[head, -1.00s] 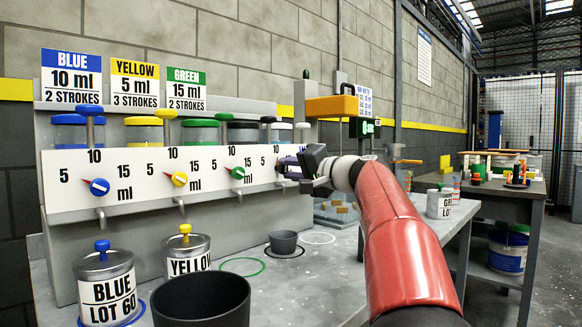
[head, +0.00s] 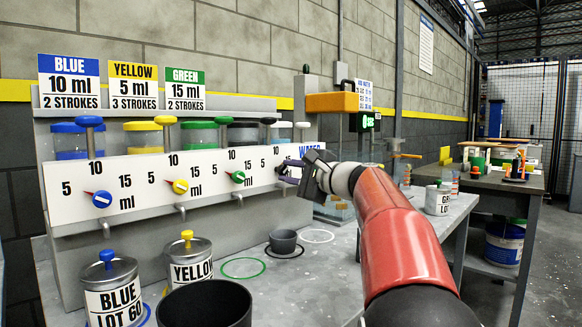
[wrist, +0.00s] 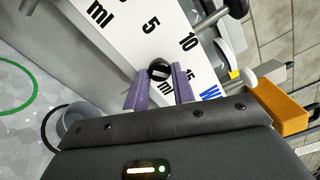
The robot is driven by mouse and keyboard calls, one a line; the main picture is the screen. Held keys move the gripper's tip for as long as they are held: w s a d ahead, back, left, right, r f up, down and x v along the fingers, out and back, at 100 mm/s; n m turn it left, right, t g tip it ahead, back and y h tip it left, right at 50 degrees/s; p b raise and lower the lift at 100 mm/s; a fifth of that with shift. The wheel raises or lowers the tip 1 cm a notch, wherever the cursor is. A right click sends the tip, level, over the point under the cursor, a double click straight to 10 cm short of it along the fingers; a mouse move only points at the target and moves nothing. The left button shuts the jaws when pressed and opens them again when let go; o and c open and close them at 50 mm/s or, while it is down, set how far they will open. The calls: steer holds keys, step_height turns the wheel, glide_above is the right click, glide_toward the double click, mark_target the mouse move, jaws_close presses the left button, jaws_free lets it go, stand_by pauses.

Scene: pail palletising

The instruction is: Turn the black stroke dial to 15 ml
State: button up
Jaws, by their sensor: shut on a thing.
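The black stroke dial (wrist: 159,70) is on the white panel (head: 140,182), below the printed 5, 10 and 15 of the rightmost scale. In the wrist view it sits between the purple fingers of my gripper (wrist: 159,84), which is shut on it. A pale bar crosses the dial's face, but I cannot tell exactly which number it points to.
Blue (head: 102,199), yellow (head: 180,187) and green (head: 238,177) dials are to the left on the panel. A grey cup (head: 283,242) and lidded pails (head: 112,292) stand on the bench below. An orange block (head: 333,102) is at the right.

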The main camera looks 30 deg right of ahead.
steer(key=shift+m, duration=0.6)
steer(key=shift+f+p, duration=0.1)
steer(key=shift+p, duration=0.2)
steer(key=o, duration=0.9)
steer(key=b+v, duration=0.1)
steer(key=v, duration=0.7)
